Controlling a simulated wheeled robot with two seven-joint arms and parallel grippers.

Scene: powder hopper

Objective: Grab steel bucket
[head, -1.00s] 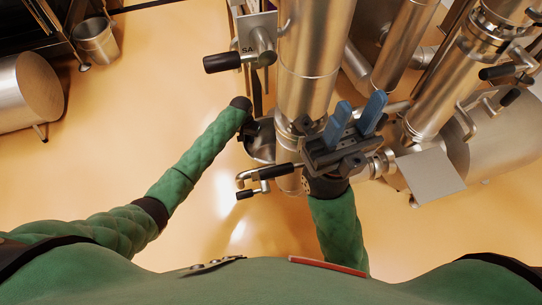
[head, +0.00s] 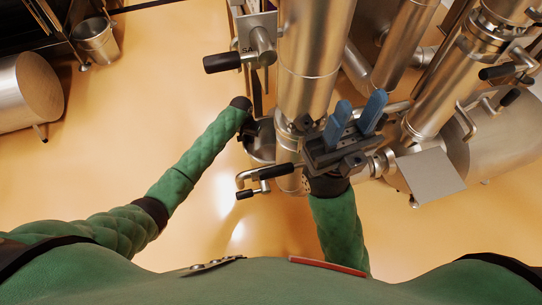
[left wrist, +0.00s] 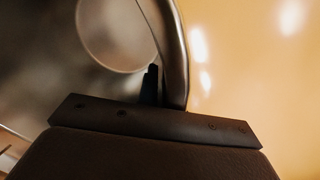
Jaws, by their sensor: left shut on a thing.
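A steel bucket (head: 262,148) sits below the large steel pipe in the head view, partly hidden by the pipe and my left gripper. My left gripper (head: 252,129) reaches it from the left and is shut on its rim. In the left wrist view the curved bucket wall (left wrist: 178,50) passes the dark finger of my left gripper (left wrist: 152,85); the other finger is hidden. My right gripper (head: 356,118) has two blue fingers standing apart, open and empty, in front of the pipes.
A second steel bucket (head: 95,42) stands at the upper left, near a steel drum (head: 28,92). The large vertical pipe (head: 312,60) and a black-handled clamp lever (head: 268,174) are close to both grippers. The orange floor (head: 110,145) at the left is clear.

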